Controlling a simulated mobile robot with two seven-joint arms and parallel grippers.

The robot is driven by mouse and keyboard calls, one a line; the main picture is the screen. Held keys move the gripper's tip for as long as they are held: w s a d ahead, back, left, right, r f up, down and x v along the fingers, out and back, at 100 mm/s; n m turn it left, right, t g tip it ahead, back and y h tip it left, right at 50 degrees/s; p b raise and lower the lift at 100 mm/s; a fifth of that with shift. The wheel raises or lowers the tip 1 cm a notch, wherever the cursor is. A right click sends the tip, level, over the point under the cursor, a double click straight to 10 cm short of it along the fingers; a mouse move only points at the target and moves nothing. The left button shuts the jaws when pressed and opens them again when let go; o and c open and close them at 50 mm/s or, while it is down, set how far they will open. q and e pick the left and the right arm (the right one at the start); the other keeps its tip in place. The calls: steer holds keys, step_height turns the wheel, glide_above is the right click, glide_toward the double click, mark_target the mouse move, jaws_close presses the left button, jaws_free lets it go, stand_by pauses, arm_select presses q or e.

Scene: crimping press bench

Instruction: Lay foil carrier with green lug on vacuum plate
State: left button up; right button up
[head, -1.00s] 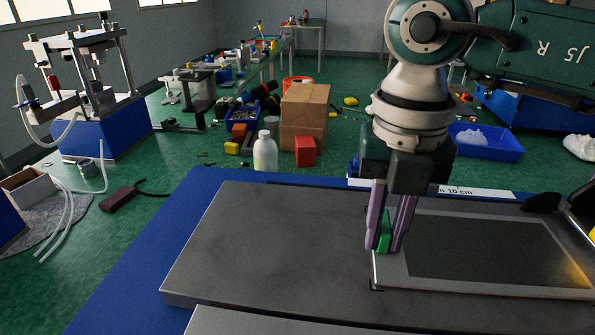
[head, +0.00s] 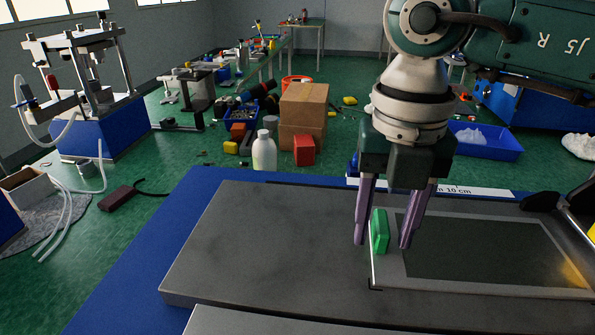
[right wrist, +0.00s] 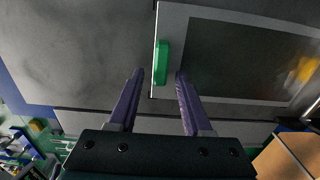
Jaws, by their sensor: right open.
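The foil carrier (head: 393,274) is a flat pale frame around a dark sheet, lying on the grey vacuum plate (head: 260,235) towards its right side. Its green lug (head: 380,231) stands up at the carrier's left edge. My right gripper (head: 382,244) is open, with one purple finger on each side of the lug and gaps between. In the right wrist view the lug (right wrist: 161,62) shows ahead of the two spread fingertips (right wrist: 158,74), and the carrier frame (right wrist: 171,22) lies flat on the plate. My left gripper is not in view.
The plate rests on a blue base (head: 130,240). A white scale strip (head: 480,192) runs along the back edge. Black and yellow parts (head: 590,235) stand at the far right. The plate's left half is clear. A white bottle (head: 264,151) and boxes (head: 304,110) stand beyond.

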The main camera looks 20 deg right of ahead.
step_height(320, 180, up, 12)
steer(key=b, duration=0.1)
steer(key=shift+f, duration=0.25)
